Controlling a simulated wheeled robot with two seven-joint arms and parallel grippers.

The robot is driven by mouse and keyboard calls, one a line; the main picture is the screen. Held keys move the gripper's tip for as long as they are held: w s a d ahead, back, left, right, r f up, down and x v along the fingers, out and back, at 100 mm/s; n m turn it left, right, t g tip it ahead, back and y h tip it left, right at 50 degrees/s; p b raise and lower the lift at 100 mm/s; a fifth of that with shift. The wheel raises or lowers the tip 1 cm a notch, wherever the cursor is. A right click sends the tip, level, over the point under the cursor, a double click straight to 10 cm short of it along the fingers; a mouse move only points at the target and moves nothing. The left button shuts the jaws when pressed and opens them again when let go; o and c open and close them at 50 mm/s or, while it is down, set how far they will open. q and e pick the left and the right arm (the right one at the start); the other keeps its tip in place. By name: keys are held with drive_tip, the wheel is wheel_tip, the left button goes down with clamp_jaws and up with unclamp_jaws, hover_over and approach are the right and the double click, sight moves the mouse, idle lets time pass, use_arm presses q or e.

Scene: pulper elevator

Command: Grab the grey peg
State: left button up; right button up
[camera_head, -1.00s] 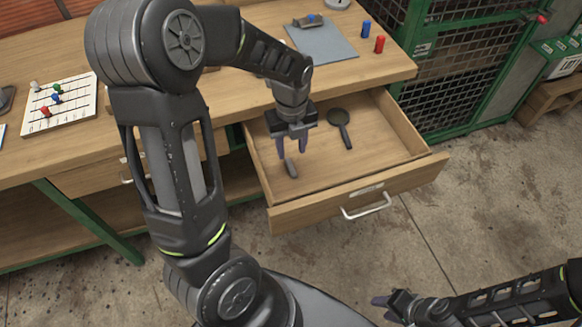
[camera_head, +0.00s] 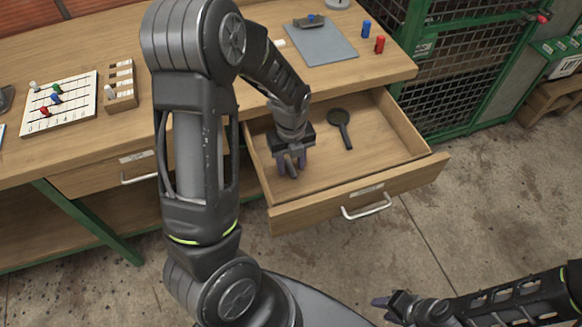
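The grey peg (camera_head: 292,169) lies in the open drawer (camera_head: 375,193), near its left side and partly hidden by my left gripper. My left gripper (camera_head: 291,168) points down into the drawer. Its two fingers are apart, one on each side of the peg; I cannot tell whether they touch it. My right gripper (camera_head: 384,303) is low at the bottom right, away from the drawer, and its opening is not clear.
A dark magnifying glass (camera_head: 340,122) lies in the drawer right of my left gripper. On the bench are a pegboard (camera_head: 72,90), a wooden rack (camera_head: 120,88), a clipboard (camera_head: 325,45), a blue peg (camera_head: 366,28) and a red peg (camera_head: 380,44).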

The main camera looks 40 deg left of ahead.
use_arm(q)
drive_tip(key=shift+c, duration=0.2)
idle(0.4)
clamp_jaws()
idle(0.4)
